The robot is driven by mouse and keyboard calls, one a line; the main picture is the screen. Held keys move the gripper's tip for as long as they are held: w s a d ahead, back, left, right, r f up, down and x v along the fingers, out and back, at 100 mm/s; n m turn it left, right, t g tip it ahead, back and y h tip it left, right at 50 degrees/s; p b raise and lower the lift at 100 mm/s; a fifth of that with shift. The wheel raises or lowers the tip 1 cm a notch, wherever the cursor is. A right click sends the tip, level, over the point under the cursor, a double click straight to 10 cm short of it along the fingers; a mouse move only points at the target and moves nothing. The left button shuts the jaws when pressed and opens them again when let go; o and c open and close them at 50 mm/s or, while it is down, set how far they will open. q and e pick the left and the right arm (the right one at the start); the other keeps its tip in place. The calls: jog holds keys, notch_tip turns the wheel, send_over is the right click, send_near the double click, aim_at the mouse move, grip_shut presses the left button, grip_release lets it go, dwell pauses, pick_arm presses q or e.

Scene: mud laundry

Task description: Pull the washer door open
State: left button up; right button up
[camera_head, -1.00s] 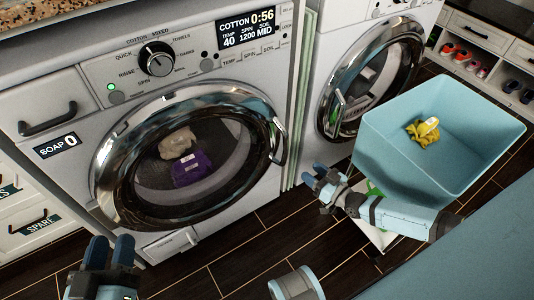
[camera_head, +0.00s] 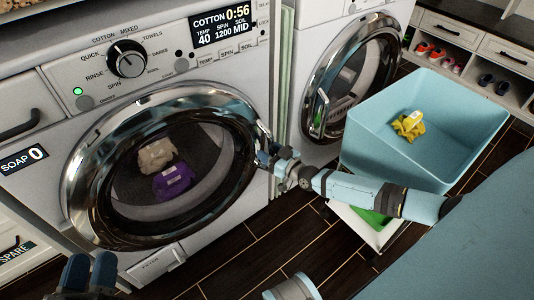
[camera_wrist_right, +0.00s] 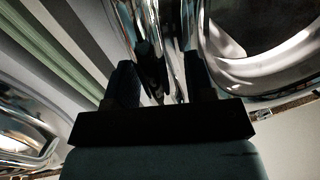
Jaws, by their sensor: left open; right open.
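The washer door (camera_head: 163,166) is a round glass door with a chrome ring, shut on the front of the white washer. Through the glass I see a beige item and a purple item. The door's chrome handle (camera_head: 265,134) is on its right edge. My right gripper (camera_head: 267,152) is at the handle, partly hiding it. In the right wrist view the open fingers of the right gripper (camera_wrist_right: 158,82) stand either side of a chrome bar, which runs between them; contact is not clear. My left gripper (camera_head: 90,270) is open at the bottom left, well below the door.
A second front-loading machine (camera_head: 352,78) with a chrome door stands to the right. A light blue bin (camera_head: 385,150) holding a yellow item is beside my right forearm. A shoe shelf (camera_head: 480,65) is at the back right. Dark floor lies below the washer.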

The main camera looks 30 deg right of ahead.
jog(key=shift+w+a, duration=0.1)
jog(key=shift+w, duration=0.25)
grip_shut()
jog(key=shift+s, duration=0.15)
